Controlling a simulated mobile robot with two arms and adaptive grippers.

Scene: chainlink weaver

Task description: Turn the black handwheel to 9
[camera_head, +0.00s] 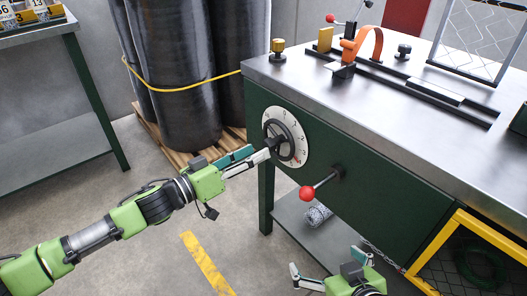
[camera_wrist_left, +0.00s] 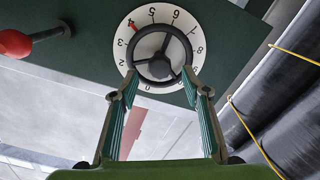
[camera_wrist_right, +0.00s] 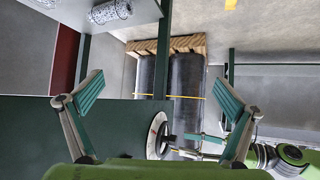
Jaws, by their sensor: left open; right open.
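The black handwheel (camera_head: 290,139) sits on a white numbered dial (camera_head: 303,155) on the green front panel of the bench. In the left wrist view the handwheel (camera_wrist_left: 160,68) is a three-spoked ring, and the dial (camera_wrist_left: 187,29) carries digits seen at an angle, with a red mark at its upper left. My left gripper (camera_head: 263,153) is open, its fingertips close to the wheel's rim; contact cannot be told. My right gripper (camera_head: 326,262) is open and empty, low in front of the bench. The handwheel (camera_wrist_right: 166,139) also shows in the right wrist view.
A red-knobbed lever (camera_head: 307,193) sticks out right of the dial. A yellow-framed mesh panel (camera_head: 437,245) is at lower right. Dark wrapped rolls (camera_head: 180,80) stand on a pallet behind. A clamp fixture (camera_head: 360,45) sits on the bench top. The floor at front left is free beside my arm.

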